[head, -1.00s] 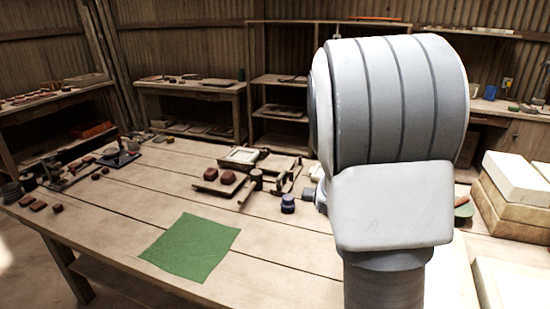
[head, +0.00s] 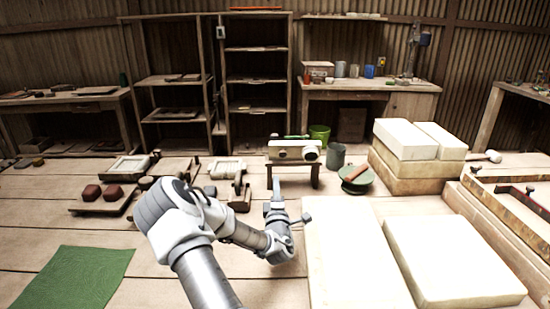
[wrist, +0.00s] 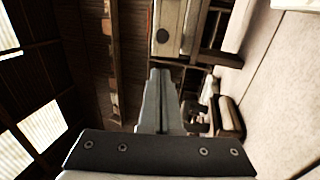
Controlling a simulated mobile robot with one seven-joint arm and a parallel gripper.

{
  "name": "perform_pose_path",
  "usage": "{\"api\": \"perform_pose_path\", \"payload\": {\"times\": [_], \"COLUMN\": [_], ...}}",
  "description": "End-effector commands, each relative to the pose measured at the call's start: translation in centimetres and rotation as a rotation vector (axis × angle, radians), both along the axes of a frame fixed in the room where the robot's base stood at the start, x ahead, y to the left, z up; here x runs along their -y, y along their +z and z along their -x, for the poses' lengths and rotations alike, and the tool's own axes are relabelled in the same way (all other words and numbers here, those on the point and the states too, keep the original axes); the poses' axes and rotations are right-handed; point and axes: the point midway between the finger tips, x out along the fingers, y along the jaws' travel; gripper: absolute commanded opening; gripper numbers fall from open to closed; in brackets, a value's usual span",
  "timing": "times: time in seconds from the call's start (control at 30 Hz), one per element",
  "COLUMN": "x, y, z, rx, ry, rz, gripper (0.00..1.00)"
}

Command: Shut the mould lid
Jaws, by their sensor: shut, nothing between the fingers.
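My gripper (head: 276,184) points away from me, low over the table, with its fingers shut and empty. In the wrist view the closed fingers (wrist: 159,90) stand out ahead of the dark mount. A wooden mould with a pale square top (head: 228,169) lies left of my gripper, apart from it; my arm partly covers its front. I cannot tell its lid from its frame. A small stand with a pale block and round ends (head: 292,152) is just beyond my fingertips. I cannot tell whether they touch it.
Dark red blocks (head: 100,194) sit on a board at left, behind a green cloth (head: 72,278). Pale slabs (head: 358,255) lie right of my arm. Stacked pale blocks (head: 415,150), a green dish (head: 357,178) and a grey cup (head: 335,156) stand at right.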

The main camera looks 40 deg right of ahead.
Motion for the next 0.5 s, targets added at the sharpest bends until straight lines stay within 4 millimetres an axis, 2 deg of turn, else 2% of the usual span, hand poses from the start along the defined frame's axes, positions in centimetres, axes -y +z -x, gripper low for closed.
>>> {"api": "perform_pose_path", "payload": {"times": [0.17,0.5], "x": [1.1,5.0], "y": [0.5,2.0], "z": [-1.2,-5.8], "rx": [0.003,0.002], "ry": [0.000,0.000], "rz": [0.006,0.005], "gripper": [0.00,0.00]}}
